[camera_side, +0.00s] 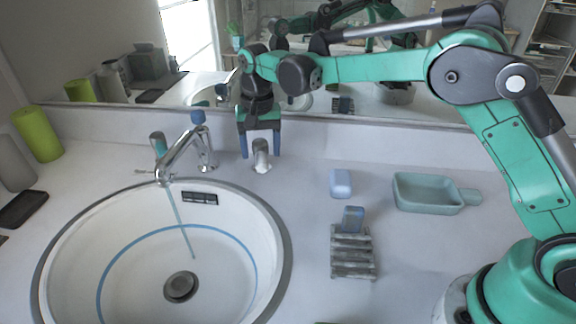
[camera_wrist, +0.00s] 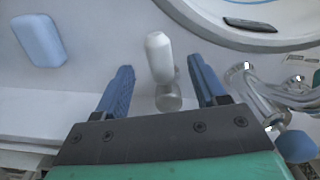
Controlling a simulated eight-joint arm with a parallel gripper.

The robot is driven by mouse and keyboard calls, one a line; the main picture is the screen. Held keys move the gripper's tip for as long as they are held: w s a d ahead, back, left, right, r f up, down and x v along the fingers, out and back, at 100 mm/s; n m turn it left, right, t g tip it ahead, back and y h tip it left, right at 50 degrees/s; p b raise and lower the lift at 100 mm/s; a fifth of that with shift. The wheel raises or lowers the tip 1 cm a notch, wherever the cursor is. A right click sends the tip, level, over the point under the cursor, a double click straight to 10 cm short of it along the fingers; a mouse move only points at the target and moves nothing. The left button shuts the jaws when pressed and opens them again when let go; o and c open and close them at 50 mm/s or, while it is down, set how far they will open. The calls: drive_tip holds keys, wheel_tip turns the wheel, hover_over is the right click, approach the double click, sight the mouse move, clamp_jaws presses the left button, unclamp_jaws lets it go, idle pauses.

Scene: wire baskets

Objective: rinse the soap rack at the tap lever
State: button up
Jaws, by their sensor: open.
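My gripper (camera_side: 260,157) is open and points down behind the basin. Its two blue fingers stand either side of a short chrome post with a pale cap (camera_side: 262,154); I cannot tell whether this is the tap lever. In the wrist view the pale cap (camera_wrist: 159,52) shows between the open fingers (camera_wrist: 160,66), with gaps on both sides. The chrome tap (camera_side: 182,150) is left of my gripper, and its body also shows in the wrist view (camera_wrist: 265,95). A thin stream (camera_side: 181,222) runs from its spout into the basin. The grey slatted soap rack (camera_side: 352,262) lies on the counter, a blue block (camera_side: 353,219) at its far end.
The round white basin (camera_side: 130,212) is at left. A pale blue soap bar (camera_side: 341,184) lies behind the rack, and a teal handled dish (camera_side: 428,195) stands right of it. A mirror runs along the back. A green cylinder (camera_side: 38,135) stands far left.

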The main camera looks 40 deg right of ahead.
drive_tip(key=shift+r, duration=1.65)
drive_tip(key=shift+s+d+r, duration=0.1)
drive_tip(key=shift+r, duration=0.1)
drive_tip(key=s+d+r+n+t, duration=0.3)
drive_tip(key=s+r, duration=0.3)
drive_tip(key=s, duration=0.1)
drive_tip(key=s+d+f+n+t, duration=0.2)
drive_tip(key=s+d+t, duration=0.1)
drive_tip(key=s, duration=0.7)
drive_tip(key=shift+s+f+n+t, duration=0.2)
drive_tip(key=shift+f+n+t, duration=0.1)
drive_tip(key=shift+f, duration=0.05)
drive_tip(key=shift+s+d+f+t, duration=0.2)
drive_tip(key=shift+s+f+t, duration=0.1)
drive_tip(key=shift+s+f, duration=0.15)
